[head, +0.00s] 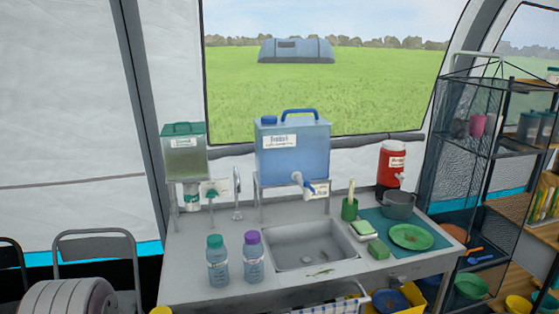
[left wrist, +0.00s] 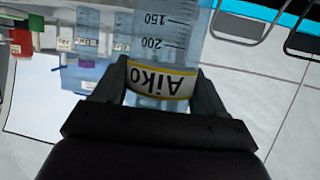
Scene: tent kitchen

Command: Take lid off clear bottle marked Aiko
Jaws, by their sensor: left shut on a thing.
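A clear bottle (left wrist: 170,20) with measuring marks and a yellow-edged label (left wrist: 160,82) reading "Aiko" is in the left wrist view. My left gripper (left wrist: 161,68) is shut on this bottle at the label, one finger on each side. The lid end of the bottle is hidden in the left wrist view. In the head view a small yellow round thing (head: 160,310) shows at the bottom edge; it may be the lid, but I cannot tell for sure.
Two other clear bottles, one with a teal lid (head: 215,241) and one with a purple lid (head: 252,237), stand left of the sink (head: 310,256) on the counter (head: 185,275). A chair (head: 95,245) is at the left. The counter's front left is bare.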

